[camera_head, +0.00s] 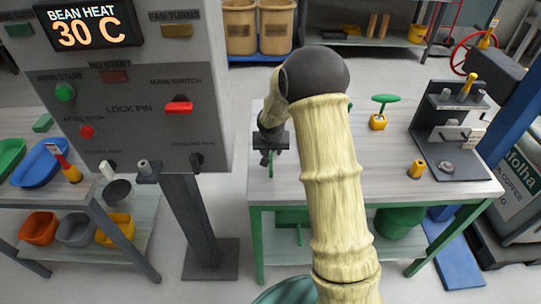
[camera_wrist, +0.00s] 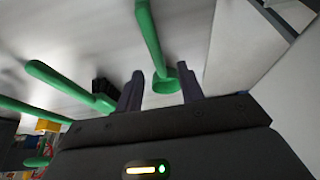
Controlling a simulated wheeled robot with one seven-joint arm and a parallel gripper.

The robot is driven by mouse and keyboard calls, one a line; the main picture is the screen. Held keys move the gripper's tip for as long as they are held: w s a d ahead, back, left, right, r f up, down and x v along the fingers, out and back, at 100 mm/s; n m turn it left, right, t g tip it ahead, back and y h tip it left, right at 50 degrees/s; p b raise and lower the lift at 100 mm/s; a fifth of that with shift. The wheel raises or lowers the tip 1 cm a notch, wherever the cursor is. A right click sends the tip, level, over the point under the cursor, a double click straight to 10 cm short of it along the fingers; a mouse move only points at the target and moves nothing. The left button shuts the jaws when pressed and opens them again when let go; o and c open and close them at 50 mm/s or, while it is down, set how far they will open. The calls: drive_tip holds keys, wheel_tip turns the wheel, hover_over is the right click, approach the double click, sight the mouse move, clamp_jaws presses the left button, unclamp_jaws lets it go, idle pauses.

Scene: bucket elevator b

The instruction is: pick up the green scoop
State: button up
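My gripper (camera_head: 268,158) hangs over the left end of the work table, close to the grey control box. In the wrist view its two dark fingers (camera_wrist: 160,90) stand apart, with a clear gap between them. A green piece with a long rod and a rounded end, which looks like the green scoop (camera_wrist: 163,82), shows between and beyond the fingertips. I cannot tell whether either finger touches it. In the head view a thin green strip (camera_head: 271,168) shows just below my gripper; most of it is hidden. A second green rod (camera_wrist: 60,84) lies left of the fingers.
The control box (camera_head: 150,100) on its post stands close left of my gripper. On the table (camera_head: 400,145) are a green-topped handle in a yellow base (camera_head: 379,120), a small yellow piece (camera_head: 416,169) and a dark machine (camera_head: 450,135). The table's front middle is partly hidden by my arm.

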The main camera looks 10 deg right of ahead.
sight(271, 153)
drive_tip(key=x, duration=0.4)
drive_tip(key=shift+w+p, duration=0.2)
drive_tip(key=shift+p, duration=0.2)
drive_tip(key=shift+c, duration=0.2)
clamp_jaws()
